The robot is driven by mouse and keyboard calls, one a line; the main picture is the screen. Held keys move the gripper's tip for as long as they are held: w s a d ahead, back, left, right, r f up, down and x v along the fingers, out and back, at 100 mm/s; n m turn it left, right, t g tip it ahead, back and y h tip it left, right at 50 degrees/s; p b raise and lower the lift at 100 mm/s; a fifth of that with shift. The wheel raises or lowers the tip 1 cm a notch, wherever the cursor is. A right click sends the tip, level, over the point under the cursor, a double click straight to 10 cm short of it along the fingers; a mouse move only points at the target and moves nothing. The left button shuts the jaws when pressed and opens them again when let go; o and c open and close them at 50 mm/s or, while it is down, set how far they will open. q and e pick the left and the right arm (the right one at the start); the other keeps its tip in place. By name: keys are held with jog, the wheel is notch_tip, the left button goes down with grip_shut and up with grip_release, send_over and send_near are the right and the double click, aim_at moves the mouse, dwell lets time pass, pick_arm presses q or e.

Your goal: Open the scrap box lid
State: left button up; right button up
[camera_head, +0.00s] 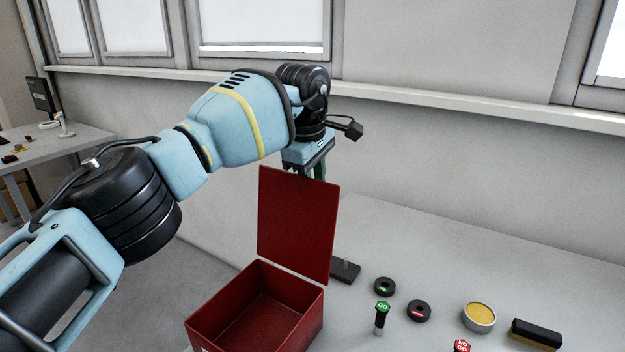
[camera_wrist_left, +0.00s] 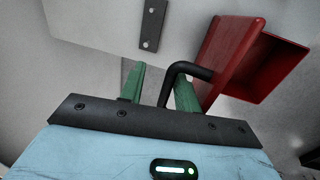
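The red scrap box (camera_head: 312,325) stands on the bench, and I see into its empty interior. Its lid (camera_head: 298,228) stands upright at the box's back edge. My left gripper (camera_head: 318,171) is behind the lid's top edge, its fingertips hidden by the lid. In the left wrist view, the green fingers (camera_wrist_left: 160,76) are apart, with the black lid handle (camera_wrist_left: 190,69) between them. A gap shows between the left finger and the handle. The red lid (camera_wrist_left: 222,52) is to the right there. My right gripper is not in view.
Right of the box are a black stand (camera_head: 345,270), black rings (camera_head: 385,287), a green GO gauge (camera_head: 382,308), a red NO GO gauge (camera_head: 461,346), a yellow-topped tin (camera_head: 479,316) and a black-and-yellow block (camera_head: 537,333). The back right of the bench is clear.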

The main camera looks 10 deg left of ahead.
pick_arm(q)
jog(key=shift+s+a+r, duration=0.15)
jog(key=shift+s+r, duration=0.15)
jog(key=shift+r, duration=0.2)
notch_tip(320, 180, up, 7)
jog(key=s, duration=0.1)
jog(key=shift+a+b, duration=0.2)
jog(key=shift+b, duration=0.1)
jog(key=shift+s, duration=0.1)
